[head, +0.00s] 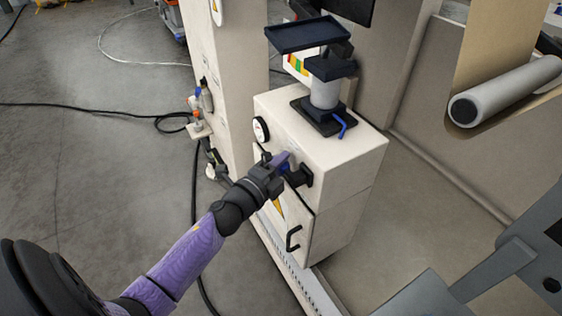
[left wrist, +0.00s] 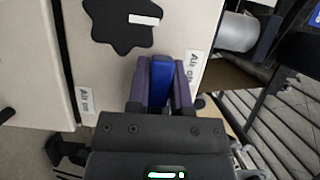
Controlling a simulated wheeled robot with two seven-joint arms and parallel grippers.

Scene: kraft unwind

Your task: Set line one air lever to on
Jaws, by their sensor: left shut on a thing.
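The air lever is a blue handle (left wrist: 161,82) on the cream cabinet (head: 340,160). My left gripper (head: 281,165) is shut on it, and the purple fingers (left wrist: 161,84) lie on both sides of the blue handle in the left wrist view. A label reading "Air on" (left wrist: 86,100) is on the left in that view, and a label that seems to read "Air off" (left wrist: 193,68) is just right of the fingers. The handle is nearer the right label. In the head view my gripper hides most of the lever. My right gripper is not in view.
A black lobed knob (left wrist: 122,22) sits close to the lever. A round gauge (head: 261,130) is on the same cabinet face, with a black door handle (head: 293,238) below. A black stand with a tray (head: 304,34) is on top. Open grey floor (head: 80,170) lies left.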

